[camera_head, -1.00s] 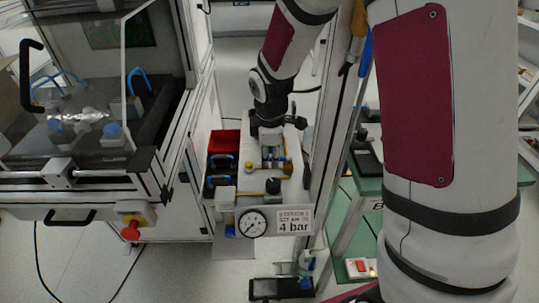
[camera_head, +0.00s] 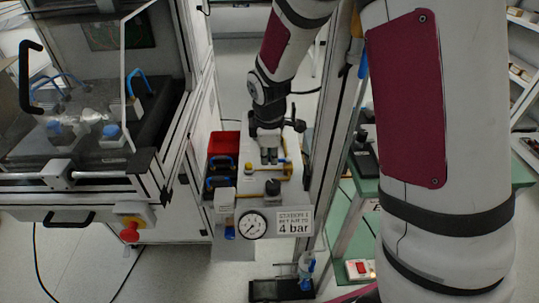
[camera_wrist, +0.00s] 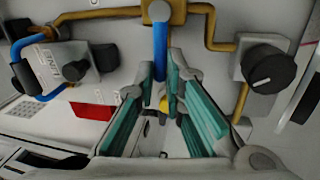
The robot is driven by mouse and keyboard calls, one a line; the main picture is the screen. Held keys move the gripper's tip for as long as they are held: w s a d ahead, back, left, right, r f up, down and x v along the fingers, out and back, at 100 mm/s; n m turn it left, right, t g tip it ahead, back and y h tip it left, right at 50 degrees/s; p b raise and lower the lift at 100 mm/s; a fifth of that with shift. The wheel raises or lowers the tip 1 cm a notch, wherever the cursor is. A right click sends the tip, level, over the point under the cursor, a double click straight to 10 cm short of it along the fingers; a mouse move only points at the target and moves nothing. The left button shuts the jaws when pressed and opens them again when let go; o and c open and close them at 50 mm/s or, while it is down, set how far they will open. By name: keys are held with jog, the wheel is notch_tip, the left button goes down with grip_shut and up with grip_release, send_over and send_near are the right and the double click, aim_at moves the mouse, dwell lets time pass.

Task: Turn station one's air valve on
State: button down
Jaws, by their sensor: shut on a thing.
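The air valve is a brass body (camera_wrist: 160,13) on a yellow pipe (camera_wrist: 100,15) in the wrist view. Its blue lever (camera_wrist: 160,48) points down the picture, across the line of the pipe. My gripper (camera_wrist: 161,72) has its teal-padded fingers closed on the free part of the lever. In the head view my gripper (camera_head: 268,158) is over the white station panel (camera_head: 232,205), and the lever is too hidden to make out. A yellow object (camera_wrist: 166,103) shows between the fingers, partly covered.
A black knob (camera_wrist: 268,68) is right of the valve, and a blue-handled block (camera_wrist: 55,65) is left. In the head view a gauge (camera_head: 252,224) and a "4 bar" sign (camera_head: 294,222) are on the panel front. A metal post (camera_head: 325,150) stands close on the right.

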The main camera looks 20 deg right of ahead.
jog(key=w+m, duration=0.1)
jog(key=m, duration=0.1)
jog(key=w+d+m+h, duration=0.1)
jog(key=m, duration=0.1)
jog(key=shift+m, duration=0.3)
jog(key=m, duration=0.2)
jog(key=w+d+m, duration=0.1)
jog(key=d+m+g, duration=0.1)
jog(key=m, duration=0.1)
jog(key=shift+w+m+p, duration=0.25)
jog(key=shift+m+p, duration=0.05)
jog(key=shift+p, duration=0.05)
jog(key=m, duration=0.1)
jog(key=d+m, duration=0.1)
jog(key=m, duration=0.1)
jog(key=shift+w+d+g+h+p, duration=0.2)
jog(key=shift+w+g+h+p, duration=0.1)
jog(key=shift+g+p, duration=0.1)
jog(key=shift+s+d+m+g, duration=0.15)
jog(key=shift+d+m, duration=0.25)
jog(key=shift+m, duration=0.6)
jog(key=shift+w+d+m+g, duration=0.1)
jog(key=shift+d+m+g, duration=0.25)
jog(key=shift+m, duration=0.65)
jog(key=shift+d, duration=0.1)
jog(key=c, duration=1.7)
grip_release()
jog(key=shift+o, duration=0.2)
